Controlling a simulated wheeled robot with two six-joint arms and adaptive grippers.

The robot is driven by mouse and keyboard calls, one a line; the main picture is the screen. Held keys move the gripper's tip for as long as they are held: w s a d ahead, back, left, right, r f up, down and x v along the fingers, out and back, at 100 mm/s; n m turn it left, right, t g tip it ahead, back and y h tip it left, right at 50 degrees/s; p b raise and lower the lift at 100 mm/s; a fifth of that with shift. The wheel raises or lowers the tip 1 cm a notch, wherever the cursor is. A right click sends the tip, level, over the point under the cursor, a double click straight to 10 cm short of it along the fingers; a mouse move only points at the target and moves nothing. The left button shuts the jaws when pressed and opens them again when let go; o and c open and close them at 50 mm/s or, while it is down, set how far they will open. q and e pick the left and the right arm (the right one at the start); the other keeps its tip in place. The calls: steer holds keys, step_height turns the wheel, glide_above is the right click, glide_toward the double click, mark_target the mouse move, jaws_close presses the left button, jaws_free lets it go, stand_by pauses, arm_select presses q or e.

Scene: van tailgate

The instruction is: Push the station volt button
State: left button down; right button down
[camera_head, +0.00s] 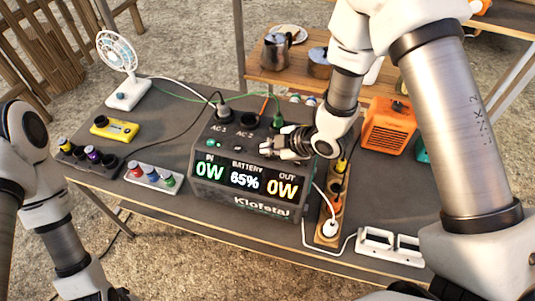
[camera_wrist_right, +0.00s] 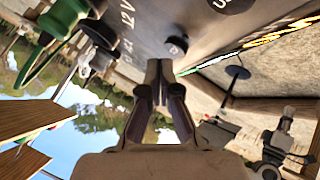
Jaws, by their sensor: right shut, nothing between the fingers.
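The station (camera_head: 238,207) is a dark box on the table with a lit front display reading 0W, 65% and 0W. Its top carries AC 1 and AC 2 sockets. My right gripper (camera_head: 268,147) is over the right part of its top, fingers pointing left, shut and empty. In the right wrist view the shut fingertips (camera_wrist_right: 158,67) are just short of a small round black button (camera_wrist_right: 177,45) near a 12 V marking. I cannot tell whether they touch it. The gripper hides that button in the head view. My left arm is at lower left, its gripper out of frame.
A green plug (camera_head: 278,121) and a grey plug (camera_head: 222,109) stand in the station's top. A white fan (camera_head: 118,53), a yellow device (camera_head: 114,129) and a strip with coloured knobs (camera_head: 154,178) are left. An orange heater (camera_head: 388,126) and a power strip (camera_head: 329,228) are right.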

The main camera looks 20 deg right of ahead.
mark_target(270, 157)
steer(key=shift+f, duration=0.1)
steer(key=shift+f+b, duration=0.35)
steer(key=shift+b, duration=0.05)
steer(key=shift+f, duration=0.15)
stand_by(0.4)
steer(key=shift+r+p, duration=0.35)
steer(key=shift+r, duration=0.3)
step_height(270, 157, up, 6)
steer(key=p, duration=0.4)
steer(key=shift+p, duration=0.3)
steer(key=shift+f, duration=0.1)
stand_by(1.1)
